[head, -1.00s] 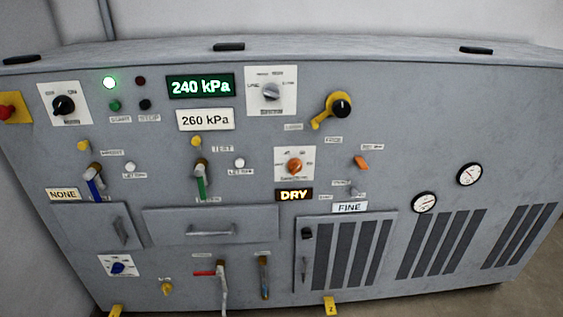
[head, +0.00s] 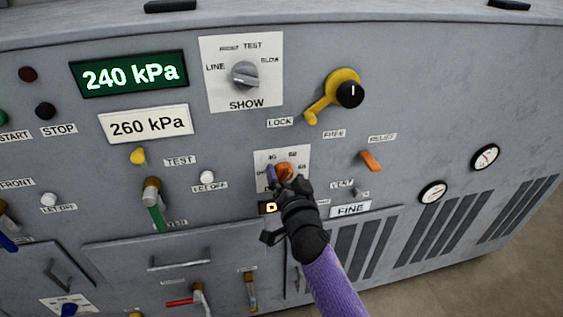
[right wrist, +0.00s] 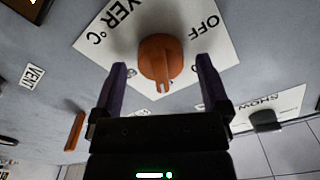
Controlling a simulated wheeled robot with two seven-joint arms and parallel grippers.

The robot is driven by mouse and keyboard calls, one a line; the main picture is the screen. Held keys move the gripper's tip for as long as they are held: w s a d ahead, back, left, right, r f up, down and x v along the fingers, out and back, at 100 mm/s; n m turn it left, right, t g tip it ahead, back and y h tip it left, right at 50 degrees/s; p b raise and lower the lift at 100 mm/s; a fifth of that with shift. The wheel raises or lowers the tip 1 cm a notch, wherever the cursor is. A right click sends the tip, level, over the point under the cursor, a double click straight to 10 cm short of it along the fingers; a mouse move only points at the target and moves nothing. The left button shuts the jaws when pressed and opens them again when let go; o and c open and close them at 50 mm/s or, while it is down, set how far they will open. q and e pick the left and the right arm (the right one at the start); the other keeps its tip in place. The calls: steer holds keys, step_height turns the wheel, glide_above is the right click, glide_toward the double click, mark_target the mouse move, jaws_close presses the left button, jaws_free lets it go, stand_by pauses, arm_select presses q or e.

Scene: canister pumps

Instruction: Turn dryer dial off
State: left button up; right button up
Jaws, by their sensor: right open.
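The dryer dial (head: 285,170) is an orange knob on a white plate marked with 40 and other numbers, in the middle of the grey panel. In the right wrist view the orange dial (right wrist: 160,60) shows large, with "OFF" printed on its plate (right wrist: 205,35). My right gripper (head: 278,178) reaches it from below. Its two purple fingers (right wrist: 160,75) are open, one on each side of the dial, with gaps visible on both sides. The arm covers most of the lit DRY display (head: 270,208). My left gripper is not in view.
The grey SHOW knob (head: 245,75) and a yellow lock lever (head: 330,95) sit above. An orange relief lever (head: 371,161) is to the right, a green-handled valve (head: 154,205) to the left. A drawer handle (head: 180,262) sticks out below left.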

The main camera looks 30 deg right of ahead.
steer(key=shift+w, duration=0.2)
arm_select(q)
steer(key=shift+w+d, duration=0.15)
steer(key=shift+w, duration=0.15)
arm_select(e)
steer(key=shift+s, duration=0.1)
steer(key=shift+c, duration=0.7)
steer(key=c, duration=1.1)
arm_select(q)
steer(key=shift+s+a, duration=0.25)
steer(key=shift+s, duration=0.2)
